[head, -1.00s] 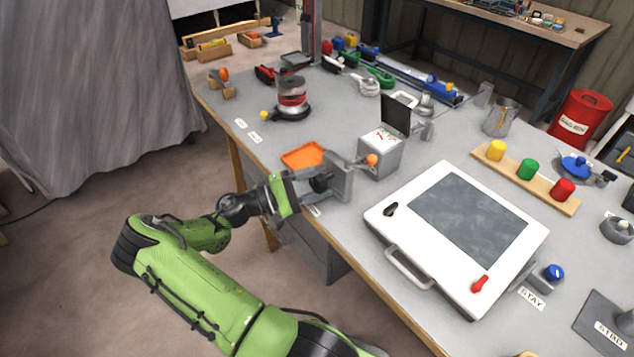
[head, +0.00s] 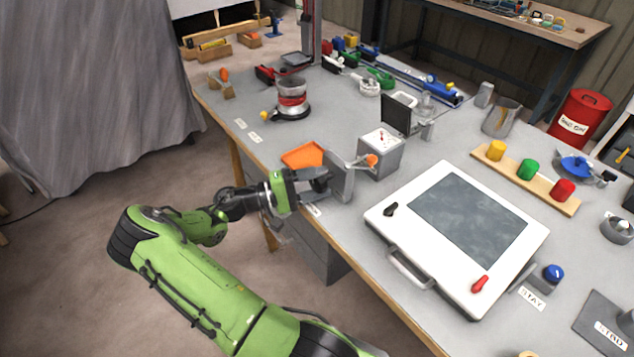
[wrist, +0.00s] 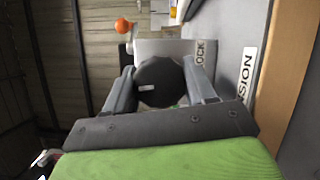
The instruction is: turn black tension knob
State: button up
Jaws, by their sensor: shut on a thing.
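The black tension knob (wrist: 158,83) is round with a small white mark on its face. In the wrist view it sits between the two fingers of my gripper (wrist: 160,88), which is shut on it from both sides. In the head view my gripper (head: 318,182) is at the front edge of the bench, against a grey upright bracket (head: 342,176). A label ending in "SION" (wrist: 246,78) lies on the bench beside the knob in the wrist view.
A grey box with an orange-knobbed crank (head: 380,152) stands just right of the bracket. An orange tray (head: 303,156) lies behind my gripper. A white-framed screen panel (head: 460,235) fills the bench to the right. The floor left of the bench is clear.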

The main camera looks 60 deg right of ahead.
jog(key=o, duration=1)
jog(key=shift+s, duration=0.1)
jog(key=p+v, duration=0.2)
jog(key=v, duration=1.4)
jog(key=shift+d, duration=0.1)
